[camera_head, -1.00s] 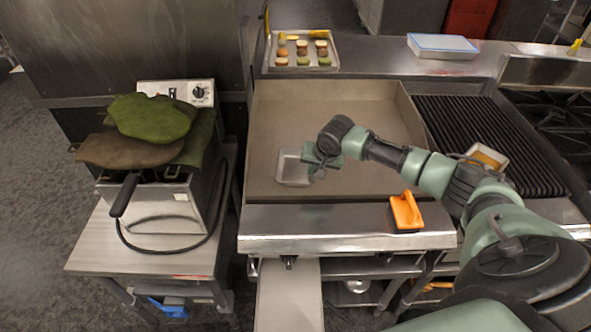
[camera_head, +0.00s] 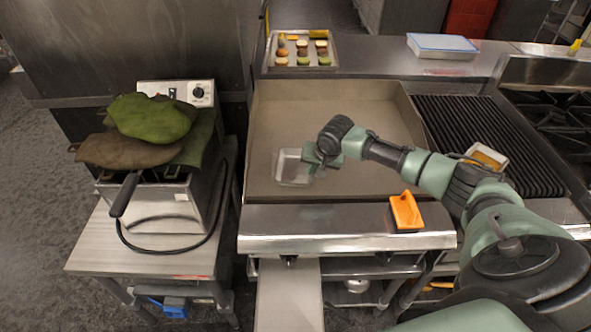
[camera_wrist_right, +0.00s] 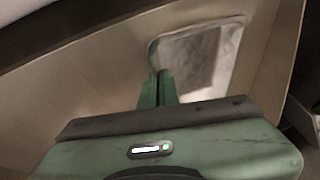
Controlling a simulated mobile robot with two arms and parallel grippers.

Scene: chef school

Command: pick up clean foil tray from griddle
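The clean foil tray (camera_head: 290,168) is a small, shiny, empty rectangular tray at the left-middle of the griddle (camera_head: 350,110). My right gripper (camera_head: 312,160) is at the tray's right edge. In the right wrist view, the fingers (camera_wrist_right: 158,88) are close together on the near rim of the tray (camera_wrist_right: 195,62). The tray looks tilted and slightly raised off the griddle surface. My left gripper is out of view.
An orange-handled tool (camera_head: 406,210) lies at the griddle's front edge. Another foil tray with yellowish contents (camera_head: 487,156) is on the ribbed grill (camera_head: 470,125). A fryer (camera_head: 165,205) stands left. Raised walls border the griddle's back and sides.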

